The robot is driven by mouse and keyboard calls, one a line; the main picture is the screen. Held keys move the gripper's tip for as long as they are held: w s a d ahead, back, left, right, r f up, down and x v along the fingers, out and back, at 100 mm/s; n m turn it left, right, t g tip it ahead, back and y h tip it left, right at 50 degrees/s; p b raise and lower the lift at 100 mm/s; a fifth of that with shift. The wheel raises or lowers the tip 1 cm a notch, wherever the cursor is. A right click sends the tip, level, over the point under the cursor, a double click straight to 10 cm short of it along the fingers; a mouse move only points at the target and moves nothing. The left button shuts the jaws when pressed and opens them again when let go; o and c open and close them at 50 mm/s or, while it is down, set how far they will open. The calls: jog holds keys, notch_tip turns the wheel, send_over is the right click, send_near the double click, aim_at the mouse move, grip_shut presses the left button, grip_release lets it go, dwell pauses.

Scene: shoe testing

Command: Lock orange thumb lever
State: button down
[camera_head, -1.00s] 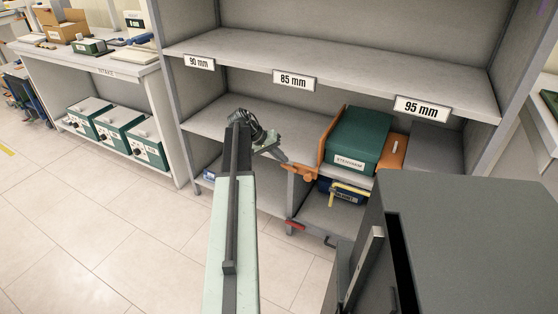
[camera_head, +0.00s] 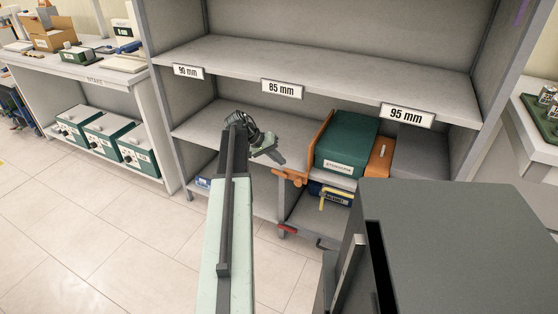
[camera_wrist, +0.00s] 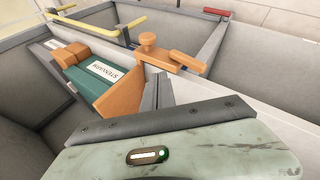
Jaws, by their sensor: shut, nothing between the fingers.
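The orange thumb lever (camera_head: 290,177) sticks out at the front left of the green-box bay, beside an upright orange panel (camera_head: 318,148). In the wrist view the lever (camera_wrist: 172,58) lies across a grey wall edge, with a round knob on top. My gripper (camera_head: 271,156) is shut and empty, just above and left of the lever in the head view. In the wrist view my gripper's grey fingers (camera_wrist: 158,92) point toward the lever, with a visible gap. Whether the lever is locked cannot be told.
A green box (camera_head: 346,140) sits right of the orange panel, with a blue box (camera_head: 335,196) and yellow handle below. The shelf (camera_head: 310,75) labelled 85 mm and 95 mm overhangs. A dark grey cabinet (camera_head: 450,220) stands at right front. Floor at left is clear.

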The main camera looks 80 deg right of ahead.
jog(key=w+f+p+v, duration=0.1)
jog(key=p+v, duration=0.3)
jog(key=v, duration=0.5)
jog(key=shift+w+d, duration=0.25)
jog(key=shift+w, duration=0.35)
jog(key=shift+r, duration=0.15)
